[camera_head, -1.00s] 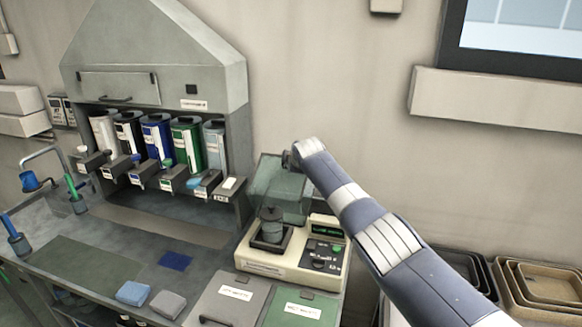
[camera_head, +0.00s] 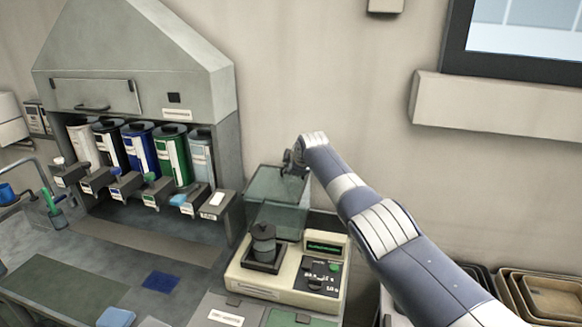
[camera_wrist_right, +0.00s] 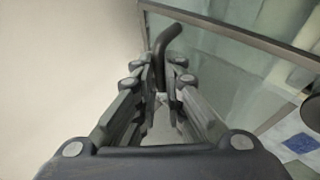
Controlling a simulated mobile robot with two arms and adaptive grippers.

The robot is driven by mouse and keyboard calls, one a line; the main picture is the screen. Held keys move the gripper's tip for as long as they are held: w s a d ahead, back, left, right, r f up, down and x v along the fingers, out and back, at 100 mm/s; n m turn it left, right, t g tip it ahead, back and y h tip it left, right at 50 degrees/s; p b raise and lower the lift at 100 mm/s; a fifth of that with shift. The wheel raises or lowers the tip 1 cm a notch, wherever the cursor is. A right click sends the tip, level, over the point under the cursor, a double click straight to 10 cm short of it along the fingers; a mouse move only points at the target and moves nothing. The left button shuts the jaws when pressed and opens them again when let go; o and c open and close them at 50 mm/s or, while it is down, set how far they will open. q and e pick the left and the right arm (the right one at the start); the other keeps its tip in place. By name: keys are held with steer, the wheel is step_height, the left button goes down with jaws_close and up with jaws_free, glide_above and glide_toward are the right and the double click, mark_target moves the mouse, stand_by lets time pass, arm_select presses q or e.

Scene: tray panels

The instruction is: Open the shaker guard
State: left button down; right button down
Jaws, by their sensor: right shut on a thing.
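The shaker (camera_head: 290,291) is a cream machine with a green display and a dark jar (camera_head: 263,245) standing on its platform. Its guard (camera_head: 277,200) is a clear greenish box with a dark frame, tilted up behind the jar. My right gripper (camera_head: 291,163) is at the guard's upper edge. In the right wrist view the right gripper (camera_wrist_right: 170,80) is shut on the dark bent handle (camera_wrist_right: 169,42) of the guard, and the guard's clear panel (camera_wrist_right: 225,55) lies to the right. My left gripper is not in view.
A dispenser hood (camera_head: 140,70) with several coloured canisters stands to the left of the shaker. A blue pad (camera_head: 161,281) lies on the bench. Brown trays (camera_head: 545,296) stand at the right. The wall is close behind the guard.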

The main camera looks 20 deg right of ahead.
steer(key=shift+w+r, duration=0.2)
steer(key=shift+r, duration=0.45)
steer(key=c, duration=1.7)
jaws_free()
steer(key=shift+s, duration=0.2)
steer(key=shift+a+f, duration=0.1)
steer(key=shift+f, duration=0.15)
steer(key=shift+v, duration=1.3)
steer(key=v, duration=0.9)
steer(key=shift+s+r, duration=0.2)
steer(key=shift+s, duration=0.05)
